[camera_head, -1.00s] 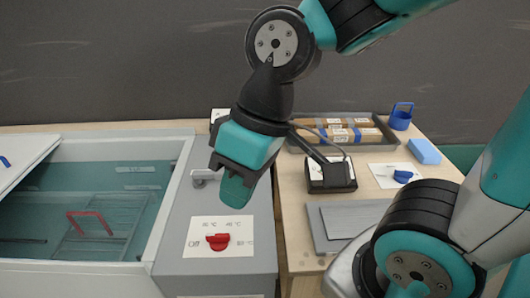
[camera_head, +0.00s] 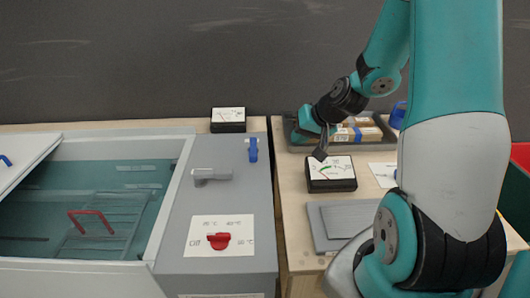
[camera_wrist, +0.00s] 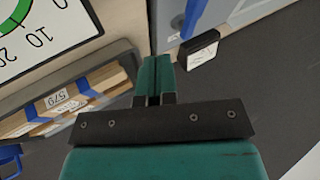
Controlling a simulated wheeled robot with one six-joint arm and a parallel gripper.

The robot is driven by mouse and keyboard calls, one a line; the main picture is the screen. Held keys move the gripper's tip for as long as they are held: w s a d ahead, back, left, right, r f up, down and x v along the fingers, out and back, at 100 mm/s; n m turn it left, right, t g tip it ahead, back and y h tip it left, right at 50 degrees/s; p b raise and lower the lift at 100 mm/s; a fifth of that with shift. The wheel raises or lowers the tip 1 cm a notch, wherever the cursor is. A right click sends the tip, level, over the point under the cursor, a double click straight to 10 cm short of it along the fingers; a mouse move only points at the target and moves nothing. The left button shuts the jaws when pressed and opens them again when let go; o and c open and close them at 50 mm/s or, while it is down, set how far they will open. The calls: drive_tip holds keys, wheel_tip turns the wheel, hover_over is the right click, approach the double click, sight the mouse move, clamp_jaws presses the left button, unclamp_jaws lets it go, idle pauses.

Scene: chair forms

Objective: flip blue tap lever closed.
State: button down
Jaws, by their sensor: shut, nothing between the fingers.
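The blue tap lever (camera_head: 252,149) stands on the grey panel right of the water bath, its long side running away from me in the head view. A blue strip at the top of the wrist view (camera_wrist: 194,15) looks like the same lever. My gripper (camera_head: 298,136) is to the right of the lever, over the left end of the grey tray, apart from the lever. In the wrist view its teal fingers (camera_wrist: 153,72) are together with nothing between them. The grey spout (camera_head: 212,175) sits left of and nearer than the lever.
A dial gauge (camera_head: 332,172) stands below my wrist. A second gauge (camera_head: 228,120) stands behind the lever. The grey tray (camera_head: 292,128) holds brown packages. A red knob (camera_head: 218,241) sits on a white card nearer me. The water bath (camera_head: 100,215) is open at left.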

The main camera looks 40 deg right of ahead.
sight(253, 149)
drive_tip(key=shift+f, duration=0.1)
drive_tip(key=p+x, duration=0.1)
drive_tip(key=x, duration=0.9)
drive_tip(key=shift+w+a, duration=0.2)
drive_tip(key=shift+w+a+r+p, duration=0.15)
drive_tip(key=shift+w+a+p, duration=0.2)
drive_tip(key=shift+a, duration=0.2)
drive_tip(key=shift+w+a+r+p, duration=0.1)
drive_tip(key=shift+w+a+p, duration=0.2)
drive_tip(key=shift+a, duration=0.25)
drive_tip(key=shift+w+a+f, duration=0.15)
drive_tip(key=shift+w+a, duration=0.15)
drive_tip(key=shift+a, duration=0.1)
drive_tip(key=shift+a, duration=0.1)
